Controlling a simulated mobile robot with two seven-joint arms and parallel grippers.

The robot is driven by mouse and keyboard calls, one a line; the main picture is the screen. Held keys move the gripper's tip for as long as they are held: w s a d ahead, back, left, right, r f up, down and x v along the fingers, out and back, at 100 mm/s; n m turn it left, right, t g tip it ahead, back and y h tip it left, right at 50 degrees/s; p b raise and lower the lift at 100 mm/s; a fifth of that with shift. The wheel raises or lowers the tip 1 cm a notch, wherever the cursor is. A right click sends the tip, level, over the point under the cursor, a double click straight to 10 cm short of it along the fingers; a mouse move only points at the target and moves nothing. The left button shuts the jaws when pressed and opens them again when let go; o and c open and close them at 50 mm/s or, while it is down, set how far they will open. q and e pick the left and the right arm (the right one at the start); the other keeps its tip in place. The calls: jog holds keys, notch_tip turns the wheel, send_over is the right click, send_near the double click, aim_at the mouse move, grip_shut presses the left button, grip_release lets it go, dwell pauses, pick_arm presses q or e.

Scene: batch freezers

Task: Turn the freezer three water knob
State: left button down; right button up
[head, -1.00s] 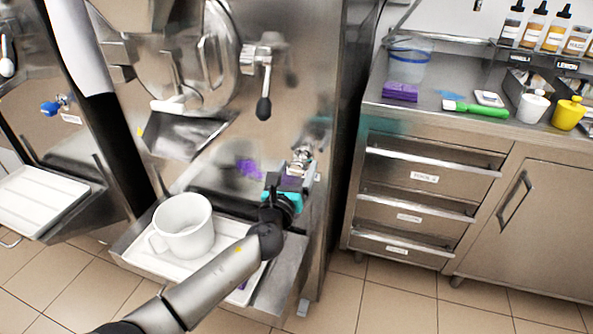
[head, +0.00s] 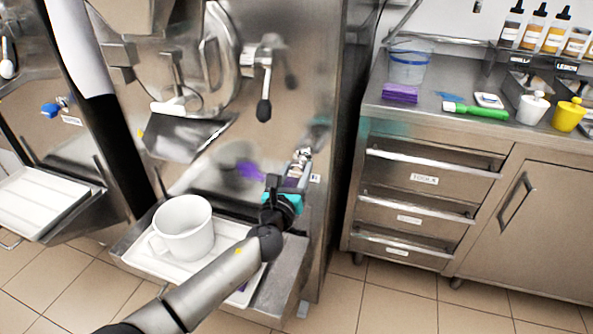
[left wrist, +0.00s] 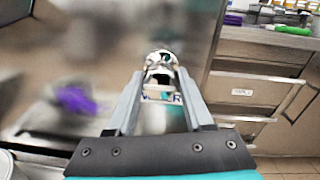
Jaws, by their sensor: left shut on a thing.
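The water knob's metal valve fitting (head: 303,156) sticks out of the right side of the steel freezer front, beside a small label (head: 315,178). My right gripper is not in view.
A white pitcher (head: 183,228) stands on a white tray (head: 150,262) left of my left forearm. A black-tipped lever (head: 263,108) hangs above. The freezer at left has a blue knob (head: 49,109). A steel drawer counter (head: 440,126) stands at right, beyond a floor gap.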

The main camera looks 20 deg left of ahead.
pick_arm(q)
jog(key=shift+n, duration=0.9)
jog(key=n, duration=0.3)
jog(key=shift+f, duration=0.1)
jog(key=n, duration=0.5)
jog(key=shift+n, duration=0.8)
jog(key=shift+n+g+h, duration=0.3)
jog(key=shift+n+h, duration=0.1)
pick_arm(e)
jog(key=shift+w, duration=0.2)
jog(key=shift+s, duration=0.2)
